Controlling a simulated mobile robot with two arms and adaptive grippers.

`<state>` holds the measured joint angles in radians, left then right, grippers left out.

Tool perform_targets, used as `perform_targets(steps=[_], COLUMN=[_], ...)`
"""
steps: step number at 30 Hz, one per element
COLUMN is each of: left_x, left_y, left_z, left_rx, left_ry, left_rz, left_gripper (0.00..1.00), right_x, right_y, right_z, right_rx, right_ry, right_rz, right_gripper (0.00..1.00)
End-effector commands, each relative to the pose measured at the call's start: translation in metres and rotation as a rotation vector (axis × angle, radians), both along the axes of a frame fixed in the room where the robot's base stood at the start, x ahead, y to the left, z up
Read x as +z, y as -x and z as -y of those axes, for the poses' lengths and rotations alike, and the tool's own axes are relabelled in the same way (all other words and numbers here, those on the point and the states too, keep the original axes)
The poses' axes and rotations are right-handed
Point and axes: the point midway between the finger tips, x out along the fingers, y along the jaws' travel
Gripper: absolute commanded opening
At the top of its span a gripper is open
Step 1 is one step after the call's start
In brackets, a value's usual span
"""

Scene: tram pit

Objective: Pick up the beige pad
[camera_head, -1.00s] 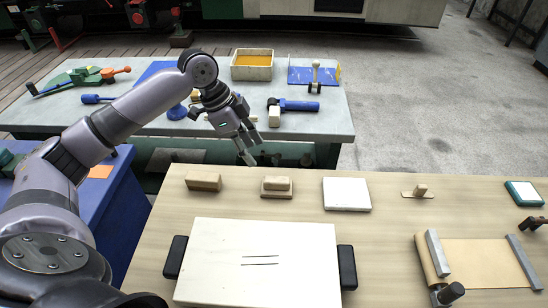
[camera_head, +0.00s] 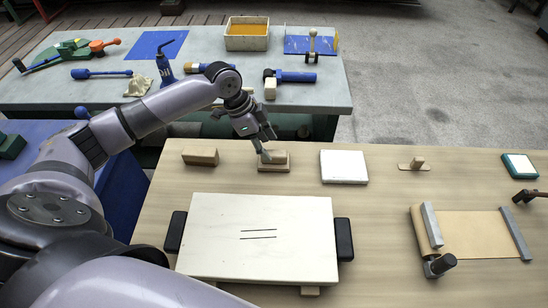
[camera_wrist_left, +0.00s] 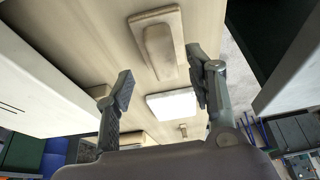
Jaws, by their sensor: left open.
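A beige pad (camera_head: 280,168) with a raised block on top lies on the wooden table, behind the white board in the head view. It also shows in the left wrist view (camera_wrist_left: 160,46), near the top, beyond the fingertips. My left gripper (camera_head: 265,150) is at the pad's upper left edge in the head view, fingers pointing down. In the left wrist view its two fingers (camera_wrist_left: 158,88) are spread apart with nothing between them. The head view does not show clearly whether a fingertip touches the pad. My right gripper is not in view.
A beige block (camera_head: 200,156) lies left of the pad and a white square (camera_head: 343,166) right of it. A white board (camera_head: 260,215) with black side handles is in front. A small wooden handle piece (camera_head: 413,164) lies farther right. A grey workbench (camera_head: 220,95) stands behind.

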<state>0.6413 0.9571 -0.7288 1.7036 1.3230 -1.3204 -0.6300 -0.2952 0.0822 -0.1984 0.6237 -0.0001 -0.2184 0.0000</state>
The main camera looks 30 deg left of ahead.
Motion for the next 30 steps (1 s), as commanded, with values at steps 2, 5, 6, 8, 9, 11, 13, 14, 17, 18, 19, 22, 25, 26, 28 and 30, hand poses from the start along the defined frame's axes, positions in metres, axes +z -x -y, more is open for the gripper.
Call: perform_targets(steps=[2,5,6,8,9,11,13,14,17,18,19,22,25,26,28,30], left_x=[-0.005,-0.017,-0.023,-0.032,-0.036,-0.042,-0.045,-0.046,-0.047,-0.046,-0.046,-0.046,-0.046,-0.046,-0.046,-0.046], left_y=[-0.002,-0.007,-0.010,-0.011,-0.012,-0.013,-0.013,-0.013,-0.014,-0.014,-0.014,-0.014,-0.014,-0.014,-0.014,-0.014], left_z=[0.003,0.010,0.012,0.015,0.016,0.018,0.019,0.019,0.019,0.019,0.019,0.019,0.019,0.019,0.019,0.019], left_rx=[-0.001,-0.001,0.000,0.000,0.000,-0.001,0.000,0.000,0.000,0.000,0.000,0.000,0.000,0.000,0.000,0.000], left_ry=[0.001,0.002,0.003,0.002,0.001,0.000,0.000,0.000,-0.001,-0.001,-0.001,-0.001,-0.001,-0.001,-0.001,0.000], left_rz=[-0.002,-0.004,-0.004,-0.004,-0.002,-0.002,-0.001,-0.001,0.000,0.000,0.000,0.000,0.000,0.000,0.000,-0.001], left_gripper=[0.50,0.50,0.50,0.50,0.50,0.50,0.50,0.50,0.50,0.50,0.50,0.45,0.38,0.36,0.31,0.27], right_x=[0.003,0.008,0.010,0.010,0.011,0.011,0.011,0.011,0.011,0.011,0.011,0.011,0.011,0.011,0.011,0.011], right_y=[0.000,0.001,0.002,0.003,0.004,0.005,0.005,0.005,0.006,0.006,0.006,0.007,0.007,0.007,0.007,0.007], right_z=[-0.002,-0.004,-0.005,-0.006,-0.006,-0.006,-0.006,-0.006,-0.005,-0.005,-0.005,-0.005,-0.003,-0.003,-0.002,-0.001], right_rx=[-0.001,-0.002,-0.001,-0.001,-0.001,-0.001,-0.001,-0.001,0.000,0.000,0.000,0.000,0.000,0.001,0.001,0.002], right_ry=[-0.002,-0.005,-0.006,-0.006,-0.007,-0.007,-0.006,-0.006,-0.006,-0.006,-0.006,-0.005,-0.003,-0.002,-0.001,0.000], right_rz=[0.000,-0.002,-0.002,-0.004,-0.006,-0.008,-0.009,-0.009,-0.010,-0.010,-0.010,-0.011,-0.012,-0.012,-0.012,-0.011], right_gripper=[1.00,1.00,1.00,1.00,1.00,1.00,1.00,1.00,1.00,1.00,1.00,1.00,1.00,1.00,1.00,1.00])
